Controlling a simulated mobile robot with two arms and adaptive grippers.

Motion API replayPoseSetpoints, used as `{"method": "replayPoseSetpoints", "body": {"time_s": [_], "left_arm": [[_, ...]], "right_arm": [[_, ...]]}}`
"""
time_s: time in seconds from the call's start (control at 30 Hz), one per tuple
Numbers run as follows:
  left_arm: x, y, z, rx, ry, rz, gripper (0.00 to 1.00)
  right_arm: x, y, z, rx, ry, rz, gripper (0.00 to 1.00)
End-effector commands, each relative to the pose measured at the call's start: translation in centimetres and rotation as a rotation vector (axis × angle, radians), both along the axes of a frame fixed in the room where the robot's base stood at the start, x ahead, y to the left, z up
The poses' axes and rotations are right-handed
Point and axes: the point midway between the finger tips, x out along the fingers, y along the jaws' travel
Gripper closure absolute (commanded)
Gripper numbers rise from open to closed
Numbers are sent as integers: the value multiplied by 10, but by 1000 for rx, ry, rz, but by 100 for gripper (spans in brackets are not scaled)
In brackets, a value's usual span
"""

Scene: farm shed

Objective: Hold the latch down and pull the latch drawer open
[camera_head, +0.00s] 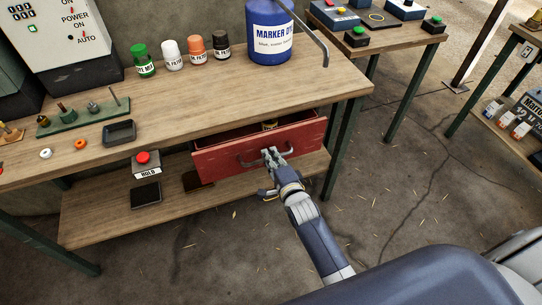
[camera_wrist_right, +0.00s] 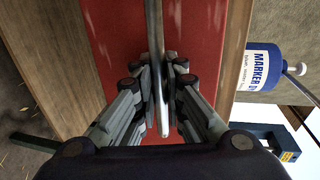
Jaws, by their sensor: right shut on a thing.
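The red drawer (camera_head: 222,162) under the workbench stands partly open, and a small yellowish thing shows inside it. My right gripper (camera_head: 271,156) is shut on the drawer's metal handle (camera_head: 247,162). In the right wrist view the handle bar (camera_wrist_right: 155,55) runs between the fingers, in front of the red drawer face (camera_wrist_right: 203,50). A grey box marked HOLD (camera_head: 147,171) with a red button (camera_head: 143,157) on top is left of the drawer; it may be the latch. Nothing visible presses the button. My left gripper is not in view.
The workbench top (camera_head: 215,110) holds a blue marker dye container (camera_head: 270,45), several small capped bottles, a green peg rack (camera_head: 85,114) and a black tray (camera_head: 119,132). A lower shelf (camera_head: 110,215) lies under the drawer.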

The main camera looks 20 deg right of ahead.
Motion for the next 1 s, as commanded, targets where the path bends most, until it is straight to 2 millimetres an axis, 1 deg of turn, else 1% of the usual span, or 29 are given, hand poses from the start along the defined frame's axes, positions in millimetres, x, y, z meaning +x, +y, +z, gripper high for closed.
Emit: {"method": "replayPoseSetpoints", "body": {"time_s": [0.17,0.27,0.4,0.6,0.7,0.9,1.0], "left_arm": [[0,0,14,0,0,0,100],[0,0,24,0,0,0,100],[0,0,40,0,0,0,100],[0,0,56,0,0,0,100],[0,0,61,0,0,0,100],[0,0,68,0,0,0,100],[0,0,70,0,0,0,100]], "right_arm": [[-21,-1,1,1,7,0,100],[-40,-1,2,0,9,0,100],[-72,-2,2,0,10,0,100],[-116,-4,2,0,9,0,100],[-135,-4,1,-1,7,0,100],[-160,-6,1,0,4,0,100],[-167,-6,1,0,3,0,100]]}}
